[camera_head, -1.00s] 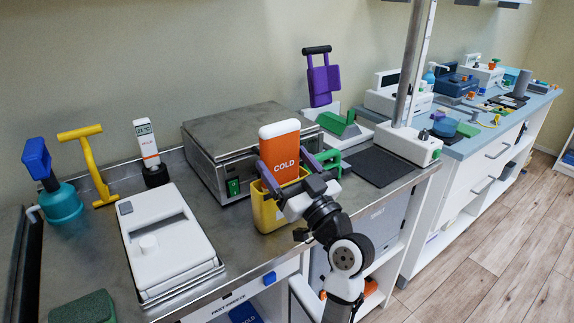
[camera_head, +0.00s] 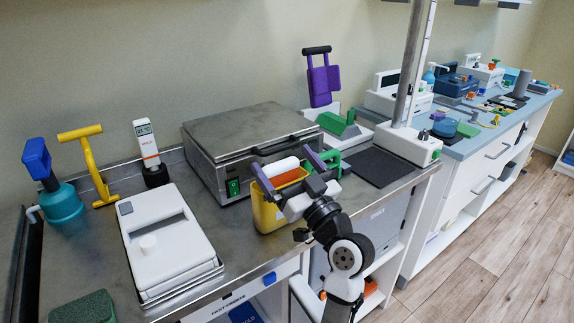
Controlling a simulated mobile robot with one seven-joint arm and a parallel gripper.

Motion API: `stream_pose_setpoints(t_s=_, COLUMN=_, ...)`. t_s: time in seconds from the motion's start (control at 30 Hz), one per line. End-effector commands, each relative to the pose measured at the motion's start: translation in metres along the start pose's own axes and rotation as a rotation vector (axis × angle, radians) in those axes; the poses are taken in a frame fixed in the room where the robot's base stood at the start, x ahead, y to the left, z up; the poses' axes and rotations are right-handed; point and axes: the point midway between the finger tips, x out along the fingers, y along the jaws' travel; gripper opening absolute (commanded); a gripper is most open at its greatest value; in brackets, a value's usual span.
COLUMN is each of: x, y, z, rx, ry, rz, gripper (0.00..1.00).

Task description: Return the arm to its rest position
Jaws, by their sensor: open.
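My gripper (camera_head: 290,176) is open, its two purple fingers spread apart above the right part of a yellow bin (camera_head: 267,213) on the steel counter. An orange pack with a white top (camera_head: 288,177) sits low in the bin, with only its upper end showing above the rim. The gripper's fingers and body hide part of the pack and the bin's rim. I cannot tell whether a finger touches the pack. My arm reaches up from the lower right.
A steel box with a lid (camera_head: 247,142) stands behind the bin. A white lidded container (camera_head: 170,240) lies to the left. A metal post (camera_head: 409,70) rises from a white base at the right. A dark mat (camera_head: 378,166) lies beside it. The floor at the right is clear.

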Motion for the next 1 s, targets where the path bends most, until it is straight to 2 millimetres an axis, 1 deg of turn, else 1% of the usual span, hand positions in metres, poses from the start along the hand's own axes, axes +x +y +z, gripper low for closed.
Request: stream_pose_setpoints(t_s=1.0, x=0.023, y=0.000, z=-0.056, rx=-0.001, ry=0.000, rz=0.000, gripper=1.00)
